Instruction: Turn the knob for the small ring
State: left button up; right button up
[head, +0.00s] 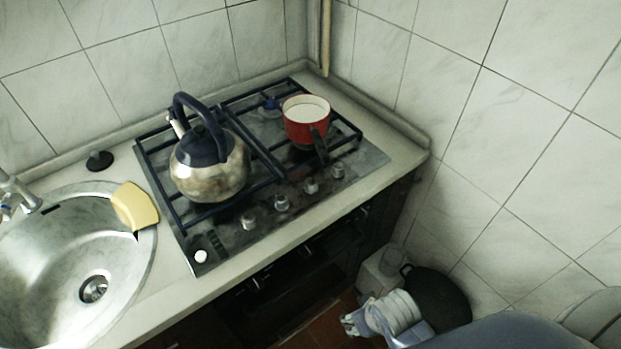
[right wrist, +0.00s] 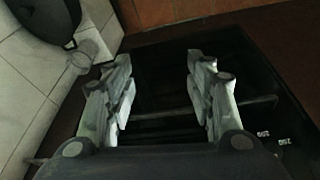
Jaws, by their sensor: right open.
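The gas hob (head: 233,236) has a row of metal knobs along its front: one at the left (head: 248,220), one beside it (head: 281,202), one further right (head: 311,185) and one at the right end (head: 338,170). A blue-topped burner (head: 271,103) shows behind the red pot; which ring is the small one I cannot tell. My right gripper (head: 358,317) is low in front of the counter, well below and apart from the knobs. In the right wrist view its fingers (right wrist: 160,88) are open and empty, over a dark glass panel. My left gripper is not in view.
A metal kettle (head: 210,170) stands on the left of the hob, and a red pot (head: 305,131) with white contents on the right, its dark handle reaching toward the knobs. A sink (head: 50,290) is at left. A dark round object (head: 440,298) lies low near the right wall.

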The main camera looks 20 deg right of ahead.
notch_tip(320, 180, up, 8)
jog(key=w+m+t+p, duration=0.1)
jog(key=w, duration=0.2)
jog(key=m+t+h, duration=0.6)
jog(key=t, duration=0.2)
send_near(311, 184)
jog(key=shift+s+a+r, duration=0.1)
jog(key=shift+s+r, duration=0.1)
jog(key=shift+s, duration=0.4)
jog(key=shift+w+r, duration=0.1)
jog(key=shift+w, duration=0.15)
jog(key=p+x, duration=0.2)
jog(key=x, duration=0.6)
jog(key=shift+w+p, duration=0.3)
jog(key=shift+w+d+f, duration=0.4)
jog(key=shift+w+f, duration=0.2)
jog(key=shift+w, duration=0.15)
jog(key=shift+c, duration=0.6)
